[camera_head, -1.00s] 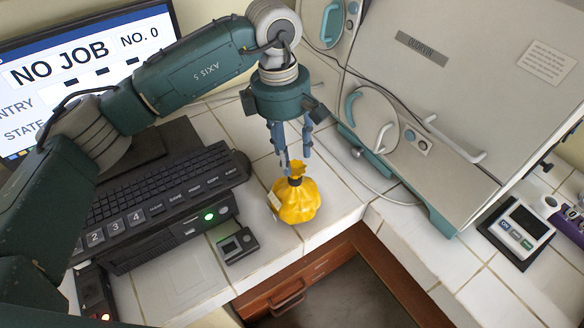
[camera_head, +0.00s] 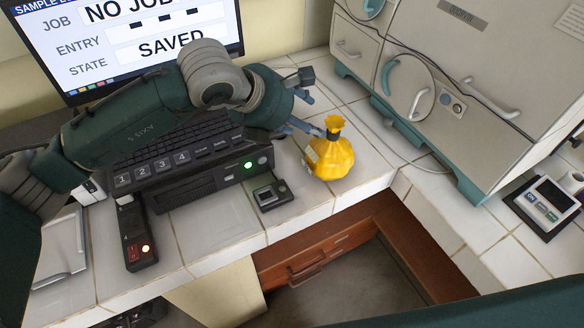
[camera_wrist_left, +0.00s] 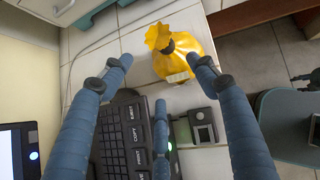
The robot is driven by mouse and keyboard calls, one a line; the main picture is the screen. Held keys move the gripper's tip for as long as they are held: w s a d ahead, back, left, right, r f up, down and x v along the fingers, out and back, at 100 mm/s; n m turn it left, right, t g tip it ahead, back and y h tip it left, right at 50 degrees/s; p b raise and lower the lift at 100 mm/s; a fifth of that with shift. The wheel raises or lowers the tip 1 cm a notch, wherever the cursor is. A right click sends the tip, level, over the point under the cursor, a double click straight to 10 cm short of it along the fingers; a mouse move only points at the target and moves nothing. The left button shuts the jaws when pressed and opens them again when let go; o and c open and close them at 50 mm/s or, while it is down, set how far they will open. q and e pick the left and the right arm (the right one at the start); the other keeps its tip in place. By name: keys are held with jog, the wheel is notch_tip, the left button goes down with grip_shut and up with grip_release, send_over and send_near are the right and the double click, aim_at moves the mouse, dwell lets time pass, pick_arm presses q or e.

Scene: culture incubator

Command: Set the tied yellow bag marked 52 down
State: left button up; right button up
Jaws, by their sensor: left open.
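The tied yellow bag (camera_head: 331,158) stands upright on the white tiled counter, near its front edge, with a dark tie around its neck. A pale tag hangs on its left side; I cannot read its number. My left gripper (camera_head: 306,112) is open and empty, just left of the bag's neck. In the left wrist view the bag (camera_wrist_left: 184,50) sits beyond the spread fingertips (camera_wrist_left: 160,64), apart from them as far as I can tell.
A keyboard unit (camera_head: 190,170) and a small dark device (camera_head: 271,195) lie left of the bag. The incubator (camera_head: 470,80) stands behind to the right. Bare tiles (camera_head: 376,170) lie right of the bag.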

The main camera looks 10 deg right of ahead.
aim_at(329, 129)
pick_arm(q)
jog(key=shift+n, duration=0.3)
jog(key=x, duration=0.2)
jog(key=p+x, duration=0.1)
jog(key=x, duration=0.1)
jog(key=p+x, duration=0.1)
jog(key=x, duration=0.1)
jog(key=shift+w+d+r, duration=0.1)
jog(key=shift+w+d, duration=0.15)
jog(key=shift+d, duration=0.3)
jog(key=shift+d+p, duration=0.1)
jog(key=shift+p, duration=0.2)
jog(key=shift+p+x, duration=1)
jog(key=shift+x, duration=1.35)
jog(key=shift+s+d, duration=0.1)
jog(key=shift+d, duration=0.05)
jog(key=c, duration=1.2)
grip_shut()
pick_arm(e)
notch_tip(329, 129, up, 4)
jog(key=shift+w+d+r, duration=0.1)
jog(key=shift+d+r, duration=0.05)
jog(key=shift+r, duration=0.05)
